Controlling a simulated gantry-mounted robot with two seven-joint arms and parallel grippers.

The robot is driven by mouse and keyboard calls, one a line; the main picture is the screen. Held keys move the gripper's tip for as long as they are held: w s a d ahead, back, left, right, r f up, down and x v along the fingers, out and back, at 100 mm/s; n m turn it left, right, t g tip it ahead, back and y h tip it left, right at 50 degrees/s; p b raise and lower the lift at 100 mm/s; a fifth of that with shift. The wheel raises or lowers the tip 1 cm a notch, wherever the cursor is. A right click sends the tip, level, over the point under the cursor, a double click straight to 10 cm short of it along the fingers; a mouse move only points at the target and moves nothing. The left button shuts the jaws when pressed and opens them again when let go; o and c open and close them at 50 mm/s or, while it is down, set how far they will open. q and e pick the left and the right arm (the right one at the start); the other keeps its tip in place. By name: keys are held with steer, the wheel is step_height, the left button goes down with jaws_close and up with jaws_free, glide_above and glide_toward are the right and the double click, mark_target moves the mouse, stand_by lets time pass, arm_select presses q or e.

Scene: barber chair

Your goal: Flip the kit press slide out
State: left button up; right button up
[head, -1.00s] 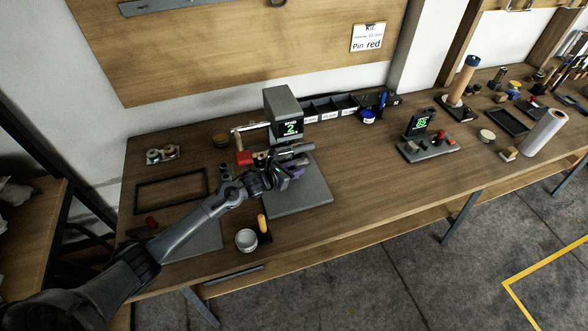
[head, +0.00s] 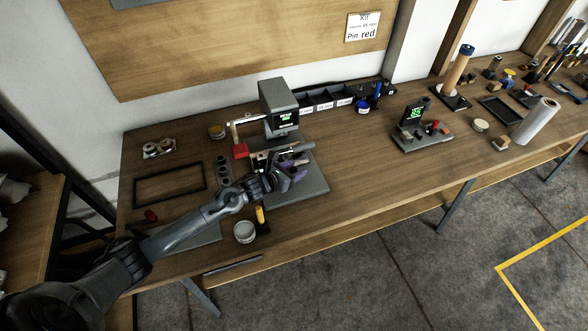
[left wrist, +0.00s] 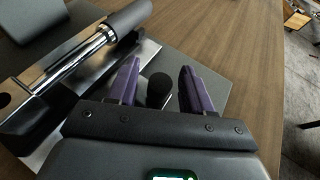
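The kit press (head: 279,97) is a grey machine with a small lit display, standing on a grey base plate (head: 312,186) at the back of the bench. My left gripper (head: 291,172) is in front of the press, over the plate. In the left wrist view its purple fingers (left wrist: 160,88) are spread, with a black round knob (left wrist: 158,86) showing between them and gaps on both sides. Whether the knob is level with the fingertips I cannot tell. A silver bar with a dark grip (left wrist: 128,18) lies left of the fingers. The slide itself is mostly hidden by my gripper. My right gripper is out of view.
Black bins (head: 322,99) line the back.

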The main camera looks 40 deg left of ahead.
arm_select(q)
steer(key=shift+s+a+r, duration=0.1)
steer(key=shift+s+r, duration=0.2)
steer(key=shift+s, duration=0.25)
steer(key=p+v, duration=0.1)
steer(key=v, duration=0.6)
steer(key=shift+s, duration=0.4)
steer(key=shift+p+v, duration=0.3)
steer(key=shift+v, duration=0.6)
steer(key=shift+r, duration=0.1)
